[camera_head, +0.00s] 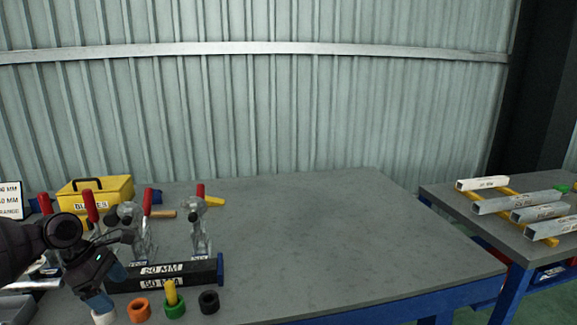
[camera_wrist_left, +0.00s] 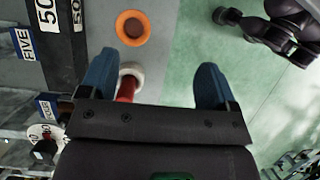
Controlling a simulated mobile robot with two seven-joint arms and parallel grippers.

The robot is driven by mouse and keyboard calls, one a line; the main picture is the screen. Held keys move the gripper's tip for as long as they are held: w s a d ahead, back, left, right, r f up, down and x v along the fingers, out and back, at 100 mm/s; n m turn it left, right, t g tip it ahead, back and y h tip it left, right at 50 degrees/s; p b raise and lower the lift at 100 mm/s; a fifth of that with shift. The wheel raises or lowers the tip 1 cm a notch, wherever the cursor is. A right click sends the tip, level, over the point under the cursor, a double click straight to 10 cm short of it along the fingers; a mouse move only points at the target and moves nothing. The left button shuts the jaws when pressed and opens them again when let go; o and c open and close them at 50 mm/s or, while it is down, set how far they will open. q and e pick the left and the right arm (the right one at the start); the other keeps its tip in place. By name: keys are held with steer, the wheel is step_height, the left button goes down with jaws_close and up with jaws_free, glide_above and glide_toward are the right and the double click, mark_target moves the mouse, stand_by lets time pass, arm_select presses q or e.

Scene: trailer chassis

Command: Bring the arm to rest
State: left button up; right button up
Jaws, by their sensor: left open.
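My left arm comes in from the left in the head view. My left gripper (camera_head: 109,286) is over the front left of the grey table (camera_head: 310,235), its blue fingers apart. In the left wrist view the left gripper (camera_wrist_left: 154,80) is open with nothing clamped. A white ring (camera_wrist_left: 131,72) with a red rod (camera_wrist_left: 127,90) in it shows below, near the left finger. The white ring (camera_head: 104,317) is partly hidden by the gripper in the head view. My right gripper does not show in the head view.
Orange, green and black rings (camera_head: 139,310) stand along the front edge. A black labelled bar (camera_head: 165,275) lies behind them, with red-handled clamps (camera_head: 147,225) and a yellow box (camera_head: 95,193) further back. The table's middle and right are clear. A second table (camera_head: 460,205) holds metal tubes.

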arm_select(q)
steer(key=s+d+f+m+g, duration=0.1)
steer(key=s+d+f+m, duration=1.4)
steer(key=s+d+f, duration=0.55)
steer(key=s+a+r+m+t+y, duration=0.1)
steer(key=s+a+r+m+y, duration=0.15)
steer(key=s, duration=0.45)
steer(key=s+a+r+m+y, duration=0.1)
steer(key=s+a+m, duration=0.15)
steer(key=s, duration=0.35)
steer(key=s+a+r+m+t+y, duration=0.1)
steer(key=s+a+r+y, duration=0.15)
steer(key=s, duration=0.45)
steer(key=w+f+t+p, duration=0.1)
steer(key=w+f+t, duration=0.1)
steer(key=w+t, duration=0.2)
steer(key=w+f+m+t+h+p, duration=0.1)
steer(key=w+f+t, duration=0.2)
steer(key=w+t, duration=0.2)
steer(key=shift+w+f+h, duration=0.3)
steer(key=shift+w, duration=0.25)
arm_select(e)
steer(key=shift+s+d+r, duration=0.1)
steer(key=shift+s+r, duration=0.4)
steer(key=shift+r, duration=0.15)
arm_select(q)
steer(key=shift+a, duration=0.1)
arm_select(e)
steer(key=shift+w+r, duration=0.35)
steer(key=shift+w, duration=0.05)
